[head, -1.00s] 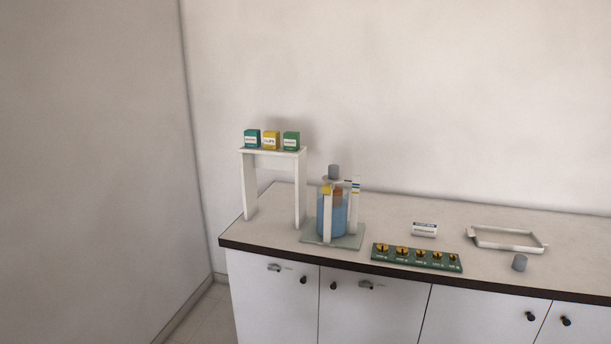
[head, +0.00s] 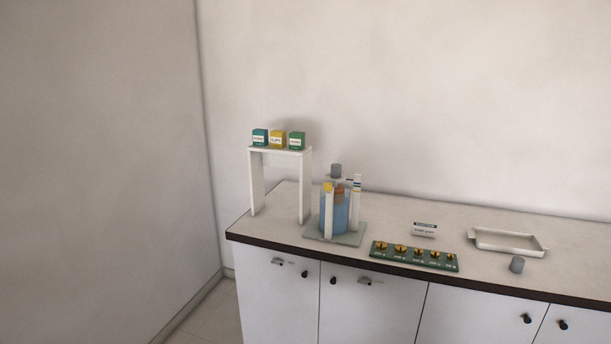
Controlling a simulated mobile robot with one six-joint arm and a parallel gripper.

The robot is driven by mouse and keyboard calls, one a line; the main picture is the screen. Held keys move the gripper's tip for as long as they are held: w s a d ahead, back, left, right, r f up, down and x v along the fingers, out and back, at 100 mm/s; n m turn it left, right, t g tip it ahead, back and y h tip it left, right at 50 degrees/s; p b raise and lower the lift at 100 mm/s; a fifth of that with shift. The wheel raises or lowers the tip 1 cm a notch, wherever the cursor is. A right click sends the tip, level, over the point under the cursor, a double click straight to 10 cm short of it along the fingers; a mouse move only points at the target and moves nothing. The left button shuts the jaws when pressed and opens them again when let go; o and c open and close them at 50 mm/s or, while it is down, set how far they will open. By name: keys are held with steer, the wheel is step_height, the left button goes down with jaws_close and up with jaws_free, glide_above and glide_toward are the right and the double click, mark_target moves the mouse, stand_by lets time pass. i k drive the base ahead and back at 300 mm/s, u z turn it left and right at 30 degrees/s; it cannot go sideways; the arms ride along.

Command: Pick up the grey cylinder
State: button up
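My gripper is not in the head view.
The counter (head: 390,203) holds a white tray (head: 508,250), a green board (head: 414,256) with several brass pieces, a small sign (head: 424,229), and a white stand (head: 257,185) with three boxes. Cabinet doors are below. The counter's back strip is mostly clear.

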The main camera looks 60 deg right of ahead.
mark_target(335, 169)
steer(key=z, duration=0.15)
steer(key=k, duration=0.15)
steer(key=u, duration=1.65)
steer(key=k, duration=0.65)
steer(key=z, duration=0.55)
steer(key=k, duration=0.7)
steer(key=z, duration=0.95)
steer(key=i, duration=1.25)
steer(key=u, duration=0.05)
